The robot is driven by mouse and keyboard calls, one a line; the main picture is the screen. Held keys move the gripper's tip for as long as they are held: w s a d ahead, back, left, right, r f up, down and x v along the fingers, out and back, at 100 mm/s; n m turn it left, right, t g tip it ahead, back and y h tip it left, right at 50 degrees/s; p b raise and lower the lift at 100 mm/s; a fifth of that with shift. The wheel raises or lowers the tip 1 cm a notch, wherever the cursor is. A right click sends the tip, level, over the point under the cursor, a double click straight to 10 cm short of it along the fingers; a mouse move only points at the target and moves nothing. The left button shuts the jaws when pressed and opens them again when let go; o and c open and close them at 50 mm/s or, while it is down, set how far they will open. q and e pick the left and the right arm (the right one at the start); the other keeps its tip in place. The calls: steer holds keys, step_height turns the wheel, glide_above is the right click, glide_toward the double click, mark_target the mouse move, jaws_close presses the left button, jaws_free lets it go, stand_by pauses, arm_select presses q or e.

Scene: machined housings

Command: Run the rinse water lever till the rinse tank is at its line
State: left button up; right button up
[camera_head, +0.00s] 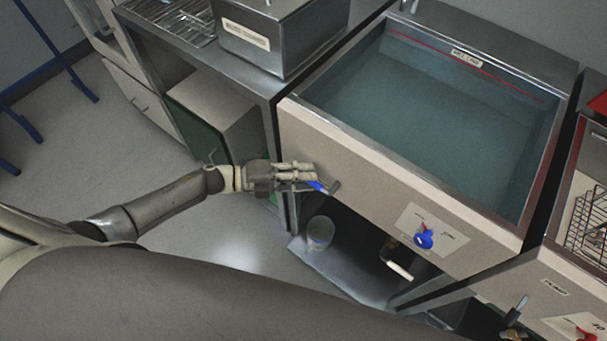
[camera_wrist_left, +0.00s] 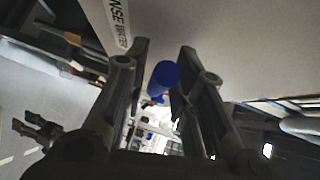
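The rinse tank (camera_head: 292,104) holds blue-green water (camera_head: 420,105). A red line (camera_head: 505,80) runs along its inner back wall, and the water surface lies below it. The blue-handled lever (camera_head: 317,186) sticks out from the left of the tank's front panel. My left gripper (camera_head: 312,178) is at the lever. In the left wrist view the blue handle (camera_wrist_left: 163,77) is between the two parted fingers, close to the right one; firm contact cannot be seen. My right gripper does not show in the head view; a dark forked shape (camera_wrist_left: 40,130) in the wrist view is unclear.
A blue knob (camera_head: 424,239) is on the same panel, right of the lever. A steel box (camera_head: 280,35) stands on the counter at left. Another tank with a wire basket (camera_head: 590,225) is at right. A clear container (camera_head: 320,232) stands below the rinse tank.

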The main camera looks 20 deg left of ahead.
arm_select(q)
jaws_close()
